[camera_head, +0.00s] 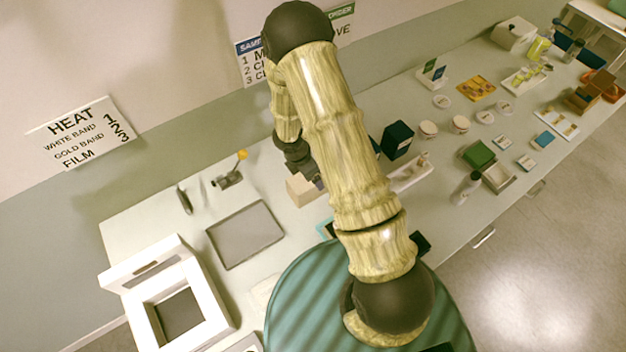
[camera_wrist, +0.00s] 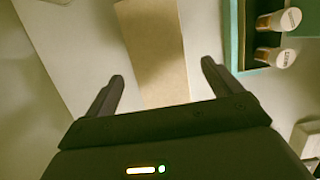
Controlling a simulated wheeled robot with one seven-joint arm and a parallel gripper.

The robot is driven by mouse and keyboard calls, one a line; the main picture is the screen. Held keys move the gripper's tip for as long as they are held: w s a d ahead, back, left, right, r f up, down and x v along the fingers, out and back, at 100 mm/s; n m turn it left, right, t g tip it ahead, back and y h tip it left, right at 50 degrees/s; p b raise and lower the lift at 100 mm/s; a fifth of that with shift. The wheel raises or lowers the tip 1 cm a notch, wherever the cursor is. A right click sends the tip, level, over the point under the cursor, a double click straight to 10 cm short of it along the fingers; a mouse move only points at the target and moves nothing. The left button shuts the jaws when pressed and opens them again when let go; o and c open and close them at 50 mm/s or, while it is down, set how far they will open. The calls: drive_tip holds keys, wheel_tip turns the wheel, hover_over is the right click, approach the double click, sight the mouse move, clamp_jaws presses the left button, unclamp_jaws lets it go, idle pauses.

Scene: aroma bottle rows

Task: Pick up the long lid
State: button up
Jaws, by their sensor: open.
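In the wrist view, a long, flat, light-wood piece (camera_wrist: 155,45), which looks like the long lid, extends from the top edge toward my gripper. My gripper (camera_wrist: 163,74) is open, with one finger on each side of the wood's near end. The fingers stand apart from its sides, and I cannot tell the height between them. In the head view, a pale beige block-like piece (camera_head: 301,190) shows beside my arm and seems to be the same thing. My gripper there is mostly hidden behind my arm.
A teal-edged box (camera_wrist: 233,40) with small capped bottles (camera_wrist: 277,20) stands right of the wood. In the head view, a grey mat (camera_head: 245,236) and a white framed press (camera_head: 180,310) lie left. A dark green box (camera_head: 397,139) and many small items fill the right bench.

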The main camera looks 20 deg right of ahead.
drive_tip(key=shift+x, duration=0.85)
drive_tip(key=shift+p+x, duration=0.4)
drive_tip(key=shift+x, duration=2.25)
drive_tip(key=shift+w+d, duration=0.1)
drive_tip(key=shift+w, duration=0.05)
drive_tip(key=shift+r, duration=0.1)
drive_tip(key=shift+c, duration=0.4)
drive_tip(key=c, duration=1)
